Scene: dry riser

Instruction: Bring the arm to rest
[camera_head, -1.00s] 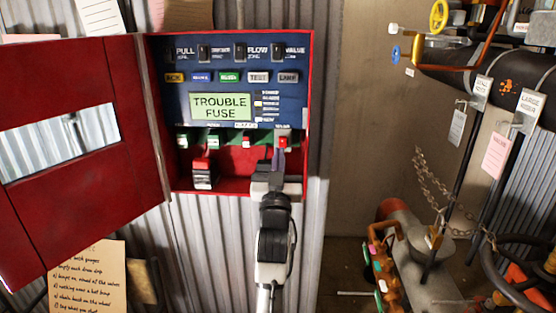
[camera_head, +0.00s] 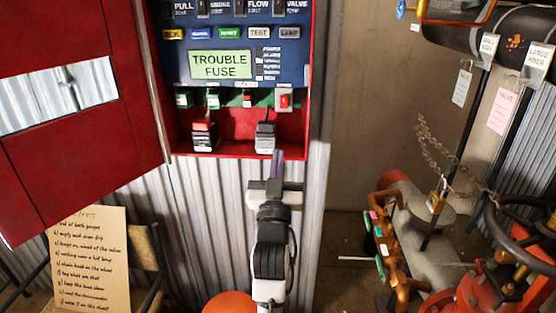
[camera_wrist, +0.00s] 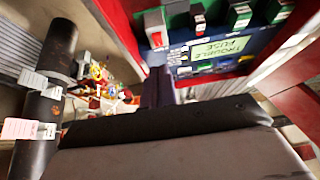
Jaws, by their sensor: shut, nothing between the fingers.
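My gripper (camera_head: 279,160) is shut and empty. It points up just below the lower edge of the red control box (camera_head: 240,147), in front of the corrugated wall, apart from the box as far as I can tell. In the wrist view its dark fingers (camera_wrist: 158,90) stand together, with the box's panel beyond them. The box's red door (camera_head: 75,85) hangs open on the left. The blue panel's green display (camera_head: 220,65) reads "TROUBLE FUSE". Small fuse-like units and a grey-black block (camera_head: 265,137) sit in the box's lower part.
A handwritten card (camera_head: 90,258) stands at lower left. At right are a dark pipe (camera_head: 470,60) with hanging tags, a chain with a padlock (camera_head: 437,195), and red valve gear (camera_head: 490,290). Floor shows between the wall and the pipes.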

